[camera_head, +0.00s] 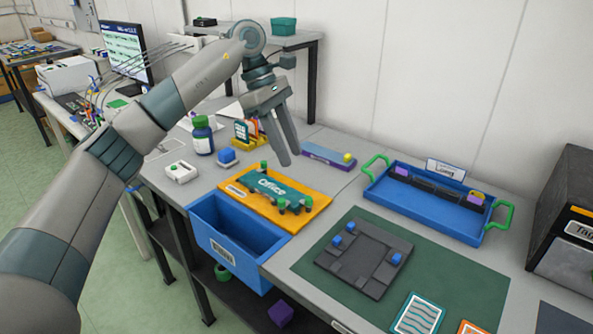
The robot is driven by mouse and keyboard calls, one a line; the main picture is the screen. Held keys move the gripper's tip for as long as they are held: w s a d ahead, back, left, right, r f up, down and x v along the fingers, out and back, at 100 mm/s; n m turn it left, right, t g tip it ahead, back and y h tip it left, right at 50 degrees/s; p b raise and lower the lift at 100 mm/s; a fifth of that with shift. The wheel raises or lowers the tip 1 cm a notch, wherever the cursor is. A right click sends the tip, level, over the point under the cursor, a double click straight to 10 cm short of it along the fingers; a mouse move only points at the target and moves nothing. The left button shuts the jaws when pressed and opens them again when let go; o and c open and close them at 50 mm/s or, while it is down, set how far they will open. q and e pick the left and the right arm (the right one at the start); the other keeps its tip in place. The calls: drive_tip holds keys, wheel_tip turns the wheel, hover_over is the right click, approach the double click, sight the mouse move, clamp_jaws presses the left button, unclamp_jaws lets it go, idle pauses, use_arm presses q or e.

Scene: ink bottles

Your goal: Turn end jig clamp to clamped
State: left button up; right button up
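A dark grey jig plate (362,262) with raised blocks lies on a green mat (460,275) at the lower right. Small blue clamp pieces sit on it: two near its left side (337,241) (351,227) and one near its right side (396,259). Which one is the end clamp, and whether each is clamped, I cannot tell. My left gripper (284,160) hangs fingers down above the bench, up and left of the jig and apart from it. Its fingers overlap in this view, so their gap is unclear. I see nothing held. My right gripper is out of view.
A blue tray with green handles (420,208) holds a dark bar. A dark box (567,225) stands at right.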

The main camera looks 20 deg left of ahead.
use_arm(q)
drive_tip(key=v, duration=0.6)
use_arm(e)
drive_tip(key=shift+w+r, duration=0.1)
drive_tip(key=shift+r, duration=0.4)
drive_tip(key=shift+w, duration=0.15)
